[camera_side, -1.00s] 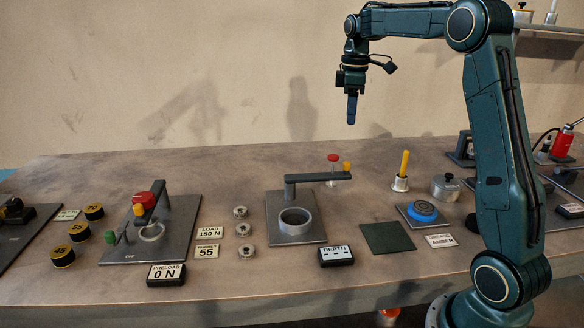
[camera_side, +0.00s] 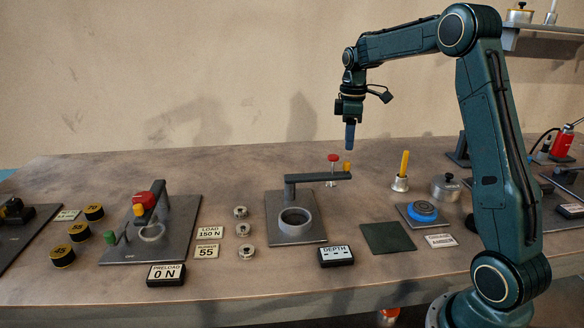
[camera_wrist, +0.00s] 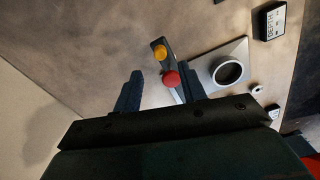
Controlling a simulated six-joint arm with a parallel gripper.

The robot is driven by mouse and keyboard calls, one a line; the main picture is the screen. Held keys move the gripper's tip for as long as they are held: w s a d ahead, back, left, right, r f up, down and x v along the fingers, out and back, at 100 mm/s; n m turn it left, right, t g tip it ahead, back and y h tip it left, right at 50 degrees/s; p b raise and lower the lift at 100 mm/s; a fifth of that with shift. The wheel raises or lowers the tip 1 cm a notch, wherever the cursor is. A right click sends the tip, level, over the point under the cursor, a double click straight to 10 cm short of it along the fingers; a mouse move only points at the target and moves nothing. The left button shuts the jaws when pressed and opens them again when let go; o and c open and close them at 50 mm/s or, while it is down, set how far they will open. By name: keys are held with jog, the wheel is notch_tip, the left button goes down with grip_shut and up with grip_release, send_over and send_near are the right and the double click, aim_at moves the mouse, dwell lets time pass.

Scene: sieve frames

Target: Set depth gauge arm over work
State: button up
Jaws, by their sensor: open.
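The depth gauge arm (camera_side: 308,178) is a dark bar on a post at the back of a grey plate (camera_side: 274,224). It reaches right, beyond the ring-shaped work holder (camera_side: 295,220). Its free end carries a red knob (camera_side: 333,157) on a thin stem and a yellow knob (camera_side: 347,167). My gripper (camera_side: 350,137) hangs above the yellow knob, apart from it, pointing down. In the wrist view, my gripper (camera_wrist: 162,90) is open and empty. The red knob (camera_wrist: 171,77) and yellow knob (camera_wrist: 160,52) show between and beyond its fingers. The ring (camera_wrist: 228,71) lies to the right.
The DEPTH display (camera_side: 336,256) shows dashes and stands in front of the gauge plate. A green mat (camera_side: 388,237), a cup with a yellow stick (camera_side: 401,180) and a blue disc (camera_side: 422,210) lie to the right. The PRELOAD press (camera_side: 150,225) stands left.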

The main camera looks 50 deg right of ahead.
aim_at(347, 163)
jog(key=shift+f, duration=3.4)
jog(key=shift+c, duration=0.2)
grip_shut()
